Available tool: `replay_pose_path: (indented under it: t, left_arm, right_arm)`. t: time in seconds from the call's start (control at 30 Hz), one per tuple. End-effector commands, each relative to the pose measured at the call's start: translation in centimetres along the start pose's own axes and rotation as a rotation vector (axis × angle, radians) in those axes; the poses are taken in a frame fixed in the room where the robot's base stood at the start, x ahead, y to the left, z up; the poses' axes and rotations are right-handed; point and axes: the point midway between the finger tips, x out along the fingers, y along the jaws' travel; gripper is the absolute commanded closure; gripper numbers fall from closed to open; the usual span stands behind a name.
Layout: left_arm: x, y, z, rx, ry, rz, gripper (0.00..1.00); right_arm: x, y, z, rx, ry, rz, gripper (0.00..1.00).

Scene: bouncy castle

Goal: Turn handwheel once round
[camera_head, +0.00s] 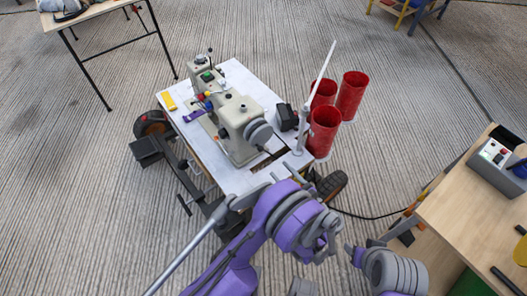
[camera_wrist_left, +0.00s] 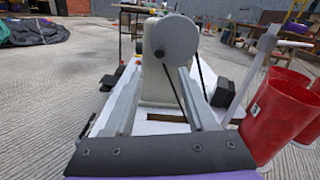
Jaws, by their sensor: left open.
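A beige sewing machine (camera_head: 238,125) stands on a white wheeled table (camera_head: 225,172). Its grey round handwheel (camera_head: 258,133) is on the end facing me. In the left wrist view the handwheel (camera_wrist_left: 175,40) shows as a grey disc ahead of and above the fingers, with a dark belt running down from it. My left gripper (camera_head: 280,172) is at the table's near edge, short of the handwheel and apart from it. Its two fingers are spread and empty in the left wrist view (camera_wrist_left: 163,100). My right gripper's fingers are not in view.
Several red thread cones (camera_head: 323,130) and a white upright post (camera_head: 318,85) stand right of the machine, beside a black box (camera_head: 287,117). A wooden workbench (camera_head: 480,215) is at the right.

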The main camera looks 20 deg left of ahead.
Motion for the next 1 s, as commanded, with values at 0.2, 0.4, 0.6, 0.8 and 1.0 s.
replay_pose_path:
  t: [0.2, 0.4, 0.6, 0.8, 1.0]
  left_arm:
    - [3.1, 0.2, 0.0, 0.001, -0.002, 0.005, 0.44]
    - [7.0, 0.1, 0.0, 0.001, -0.001, 0.004, 0.44]
    - [9.7, 0.1, 0.0, 0.000, 0.000, 0.003, 0.44]
    - [10.6, 0.0, 0.0, -0.001, 0.001, 0.001, 0.44]
    - [10.6, 0.0, 0.0, -0.001, 0.001, 0.001, 0.44]
  right_arm:
    - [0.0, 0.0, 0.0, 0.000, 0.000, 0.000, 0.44]
    - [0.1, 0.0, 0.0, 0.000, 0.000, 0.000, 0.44]
    - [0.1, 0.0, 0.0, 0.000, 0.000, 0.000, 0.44]
    - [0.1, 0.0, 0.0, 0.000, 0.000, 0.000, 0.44]
    - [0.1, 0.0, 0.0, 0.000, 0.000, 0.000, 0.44]
